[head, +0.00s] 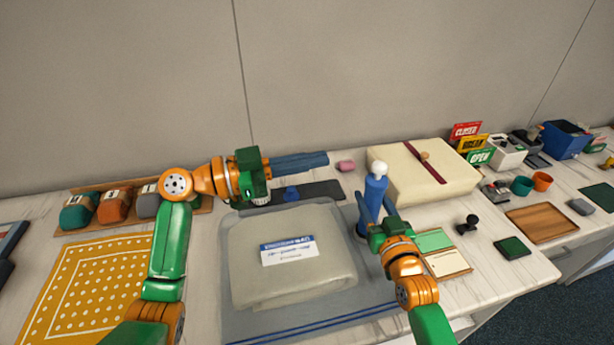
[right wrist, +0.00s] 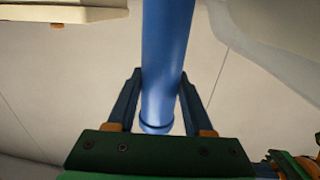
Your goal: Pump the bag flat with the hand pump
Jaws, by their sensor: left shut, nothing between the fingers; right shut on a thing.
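The bag (head: 232,232) lies on the table, clear grey, with a beige folded textile (head: 255,282) puffed up inside under a white and blue label (head: 290,250). The hand pump (head: 375,192) is a blue upright cylinder with a white knob (head: 378,167) on top, right of the bag. My right gripper (head: 376,208) is shut around its blue body, which also shows between the fingers in the right wrist view (right wrist: 165,75). My left gripper (head: 326,159) is shut and empty, above the bag's far edge and left of the knob. The pump's lower end is partly hidden.
A dark strip (head: 322,190) with a small blue piece (head: 291,194) lies behind the bag. A cream box (head: 430,178) with a red ribbon stands behind the pump. A yellow dotted cloth (head: 90,285) lies left. A black stamp (head: 468,224) stands right.

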